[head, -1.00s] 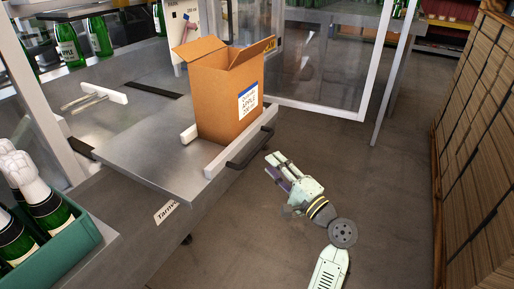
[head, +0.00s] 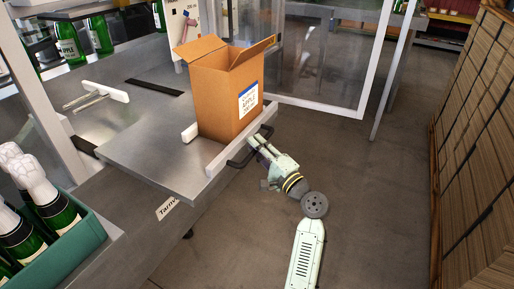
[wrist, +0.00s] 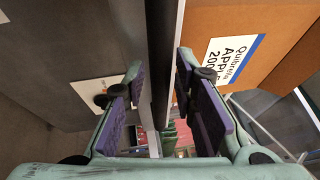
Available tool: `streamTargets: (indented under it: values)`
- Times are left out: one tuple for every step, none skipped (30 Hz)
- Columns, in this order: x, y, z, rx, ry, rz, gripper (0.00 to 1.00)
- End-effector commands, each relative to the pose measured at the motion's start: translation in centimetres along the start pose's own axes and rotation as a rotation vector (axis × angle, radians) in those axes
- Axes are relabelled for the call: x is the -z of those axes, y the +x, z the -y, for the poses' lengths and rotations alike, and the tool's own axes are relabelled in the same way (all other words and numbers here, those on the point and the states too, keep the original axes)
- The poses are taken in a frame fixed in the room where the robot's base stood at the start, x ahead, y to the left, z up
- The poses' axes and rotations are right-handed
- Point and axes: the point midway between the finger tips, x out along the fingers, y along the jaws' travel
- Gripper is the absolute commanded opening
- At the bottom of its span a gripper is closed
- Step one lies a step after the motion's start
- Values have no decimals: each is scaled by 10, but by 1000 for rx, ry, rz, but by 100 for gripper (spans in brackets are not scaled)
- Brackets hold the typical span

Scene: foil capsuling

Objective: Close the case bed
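The case bed (head: 150,160) is a steel slab pulled out from the bench, with white rails and a dark bar handle (head: 236,160) along its front right edge. An open-flapped cardboard case (head: 225,105) stands upright on it, between the rails. My gripper (head: 254,142) is at the handle's far part, on the outer side of the bed. In the wrist view, the purple-padded fingers of my gripper (wrist: 160,78) are spread. A dark bar, apparently the handle (wrist: 160,60), runs between them with gaps. Whether a pad touches it is unclear.
A green crate of bottles (head: 75,245) stands at the near left. The floor (head: 380,210) between is clear.

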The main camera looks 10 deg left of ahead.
Motion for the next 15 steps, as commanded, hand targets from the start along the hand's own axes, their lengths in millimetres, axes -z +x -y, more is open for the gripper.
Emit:
streamTargets:
  values:
    - [0,0,0,0,0,0,20]
    - [0,0,0,0,0,0,18]
    - [0,0,0,0,0,0,15]
    - [0,0,0,0,0,0,13]
    - [0,0,0,0,0,0,11]
    - [0,0,0,0,0,0,8]
    - [0,0,0,0,0,0,6]
    - [0,0,0,0,0,0,4]
    - [0,0,0,0,0,0,2]
    - [0,0,0,0,0,0,0]
    - [0,0,0,0,0,0,0]
    - [0,0,0,0,0,0,0]
    - [0,0,0,0,0,0,0]
    - [0,0,0,0,1,0,0]
    - [0,0,0,0,1,0,0]
